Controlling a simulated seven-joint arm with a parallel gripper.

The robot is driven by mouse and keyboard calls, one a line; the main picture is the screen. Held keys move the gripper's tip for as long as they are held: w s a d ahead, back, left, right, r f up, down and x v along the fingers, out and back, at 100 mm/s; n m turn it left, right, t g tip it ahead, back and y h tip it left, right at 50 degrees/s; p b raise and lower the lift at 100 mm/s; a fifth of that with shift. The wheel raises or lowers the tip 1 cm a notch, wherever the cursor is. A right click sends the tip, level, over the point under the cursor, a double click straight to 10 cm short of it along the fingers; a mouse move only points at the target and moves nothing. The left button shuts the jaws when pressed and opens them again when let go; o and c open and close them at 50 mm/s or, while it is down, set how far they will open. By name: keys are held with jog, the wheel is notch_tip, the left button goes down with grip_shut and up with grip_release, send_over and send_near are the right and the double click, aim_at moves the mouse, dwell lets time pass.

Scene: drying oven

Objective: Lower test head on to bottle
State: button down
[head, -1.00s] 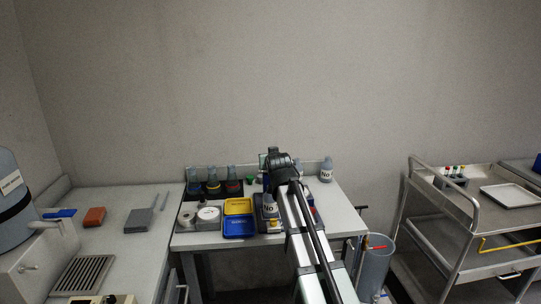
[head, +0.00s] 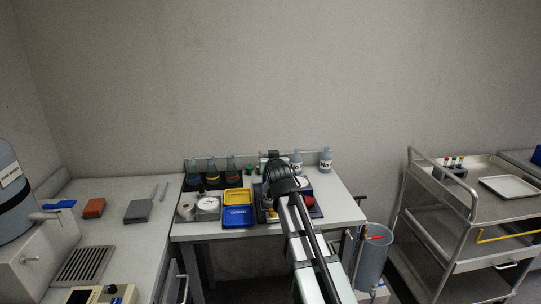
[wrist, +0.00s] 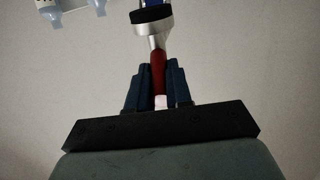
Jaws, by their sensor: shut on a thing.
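My gripper (wrist: 153,85) is shut on a red handle (wrist: 158,72) in the wrist view, with a dark blue finger on each side. A silver collar (wrist: 153,32) and a black disc (wrist: 152,14) sit at the handle's far end, apparently the test head. A blue part beyond the disc is cut off by the top edge. In the head view my dark gripper (head: 283,182) is over the back table, above a dark stand. It hides most of the stand and whatever is under it, so contact between test head and bottle cannot be told.
Labelled bottles (head: 326,160) stand at the table's back right. Several dark flasks (head: 212,172) stand at the back left. A yellow tray (head: 238,196) and a blue tray (head: 238,217) lie left of my gripper. A steel trolley (head: 472,215) stands at the right.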

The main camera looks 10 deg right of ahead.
jog(key=shift+s+f+t, duration=0.2)
jog(key=shift+s+f, duration=0.2)
jog(key=shift+f, duration=0.4)
jog(key=shift+s+f+t, duration=0.2)
jog(key=shift+s+f, duration=0.2)
jog(key=shift+f, duration=0.35)
jog(key=c, duration=1)
grip_release()
jog(key=shift+o, duration=0.2)
jog(key=shift+r, duration=0.1)
